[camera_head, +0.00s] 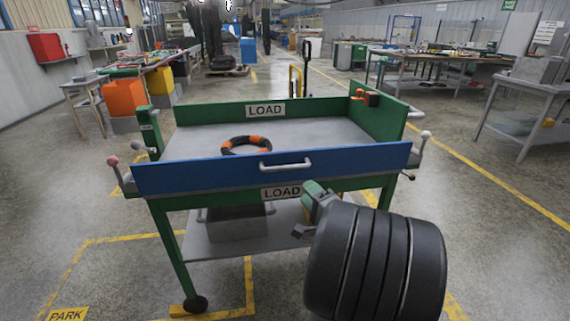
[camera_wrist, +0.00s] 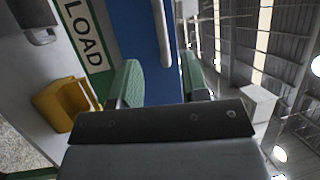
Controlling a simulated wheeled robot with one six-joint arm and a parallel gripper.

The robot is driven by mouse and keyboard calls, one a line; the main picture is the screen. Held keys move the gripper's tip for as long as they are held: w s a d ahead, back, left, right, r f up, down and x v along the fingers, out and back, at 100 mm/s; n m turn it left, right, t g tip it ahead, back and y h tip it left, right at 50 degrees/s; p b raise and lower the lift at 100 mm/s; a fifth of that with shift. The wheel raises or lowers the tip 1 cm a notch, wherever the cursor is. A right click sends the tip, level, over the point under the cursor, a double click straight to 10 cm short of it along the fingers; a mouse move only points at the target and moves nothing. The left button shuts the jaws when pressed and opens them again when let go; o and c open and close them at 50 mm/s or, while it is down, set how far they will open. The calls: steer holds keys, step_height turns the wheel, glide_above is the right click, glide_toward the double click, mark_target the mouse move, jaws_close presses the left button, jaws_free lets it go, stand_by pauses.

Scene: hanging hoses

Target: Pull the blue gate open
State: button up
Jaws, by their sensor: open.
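The blue gate (camera_head: 200,177) is a long panel along the near side of a green cart, upright and level with the tray's side. A pale bar handle (camera_head: 285,165) sits at the middle of its outer face. My gripper (camera_head: 314,203) is below and slightly right of the handle, near the lower LOAD sign, partly hidden by my dark arm. In the wrist view, my gripper (camera_wrist: 160,78) has its two green fingers apart with nothing between them. The blue gate (camera_wrist: 132,35) and the handle (camera_wrist: 160,30) show beyond the fingertips, and the handle is apart from them.
An orange and black ring (camera_head: 247,145) lies on the cart's grey bed. Levers with a red knob (camera_head: 112,160) and a white knob (camera_head: 426,134) flank the gate. Workbenches (camera_head: 425,58) stand behind at right. The floor around the cart's front is clear.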

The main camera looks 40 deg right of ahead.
mark_target(287, 169)
steer(key=shift+w+d+r+b, duration=0.1)
steer(key=shift+w+r+b, duration=0.25)
steer(key=shift+w, duration=1.65)
steer(key=shift+w+d+r+b, duration=0.1)
steer(key=shift+w+r+b, duration=0.2)
steer(key=shift+w, duration=1.65)
steer(key=shift+w+d+r+b, duration=0.15)
steer(key=shift+w+r, duration=0.25)
steer(key=shift+w, duration=1.6)
steer(key=shift+a, duration=0.1)
jaws_close()
